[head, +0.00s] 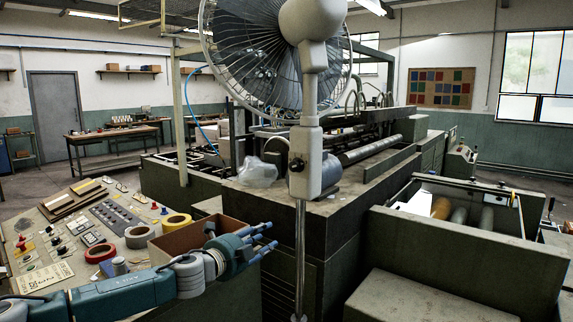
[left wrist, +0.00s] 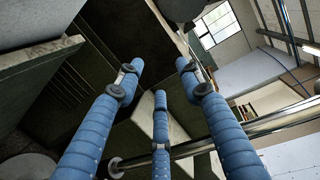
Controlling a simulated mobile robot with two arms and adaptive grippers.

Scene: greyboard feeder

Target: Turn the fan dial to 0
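The standing fan (head: 311,85) is in the middle of the head view, with a wire cage, a grey-beige housing and a thin metal pole. A small dark dial (head: 296,165) sits on the housing low on the neck; its setting is too small to read. My left gripper (head: 268,236) is left of the pole and below the dial, apart from both. Its blue fingers are spread with nothing between them, as the left wrist view (left wrist: 158,74) also shows. A shiny pole (left wrist: 235,133) crosses that view behind the fingers. The dial cannot be made out there. My right gripper is not in view.
A control panel (head: 60,232) with buttons, tape rolls and an open cardboard box (head: 190,237) lies at the left, close to my left arm. A large green machine (head: 340,215) stands behind the fan. A clear plastic bag (head: 257,172) lies on its top.

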